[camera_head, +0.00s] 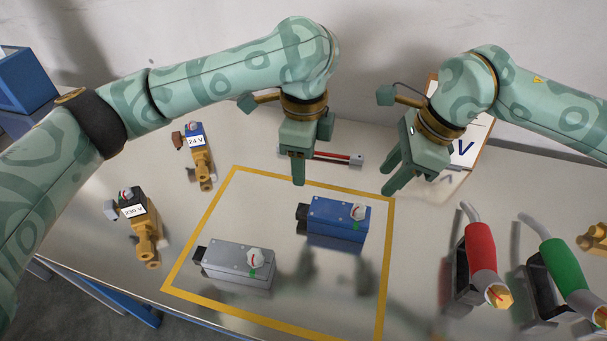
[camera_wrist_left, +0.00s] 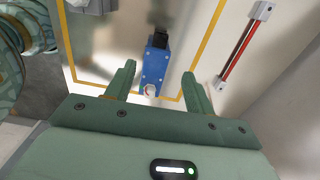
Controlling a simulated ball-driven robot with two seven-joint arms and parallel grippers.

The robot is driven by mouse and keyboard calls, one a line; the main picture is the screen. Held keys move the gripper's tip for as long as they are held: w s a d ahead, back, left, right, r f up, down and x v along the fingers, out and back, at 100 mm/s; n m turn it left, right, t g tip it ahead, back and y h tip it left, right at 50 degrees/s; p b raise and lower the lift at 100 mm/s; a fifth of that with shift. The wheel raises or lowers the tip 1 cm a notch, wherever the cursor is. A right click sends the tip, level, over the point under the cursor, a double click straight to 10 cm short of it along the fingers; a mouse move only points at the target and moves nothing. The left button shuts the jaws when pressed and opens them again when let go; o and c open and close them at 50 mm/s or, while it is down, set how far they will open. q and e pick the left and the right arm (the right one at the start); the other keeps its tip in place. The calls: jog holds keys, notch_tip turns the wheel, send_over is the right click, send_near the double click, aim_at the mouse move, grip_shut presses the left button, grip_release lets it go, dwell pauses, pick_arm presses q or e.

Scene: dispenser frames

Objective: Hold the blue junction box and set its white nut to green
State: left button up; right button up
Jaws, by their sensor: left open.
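The blue junction box (camera_head: 330,222) lies inside the yellow outline, with a black end at its left. Its white nut (camera_head: 359,211) sits on top near the right end and shows a red mark; a green mark shows just below it. My left gripper (camera_head: 298,180) is open and empty, pointing down behind and above the box. In the left wrist view the blue box (camera_wrist_left: 155,66) shows between and beyond the open fingers, with the nut (camera_wrist_left: 150,90) nearest. My right gripper (camera_head: 386,178) is open and empty, to the upper right of the box.
A grey box (camera_head: 235,268) with a similar nut lies front-left inside the yellow outline (camera_head: 378,300). Brass valves labelled 24 V (camera_head: 198,155) and 230 V (camera_head: 138,222) stand left. A red handle tool (camera_head: 481,250) and a green one (camera_head: 565,265) stand right. A red bar (camera_head: 335,157) lies behind.

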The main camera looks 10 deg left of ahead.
aim_at(303, 209)
pick_arm(q)
notch_tip(303, 209, down, 16)
jog(key=shift+r, duration=0.1)
dwell(0.4)
grip_shut()
dwell(0.7)
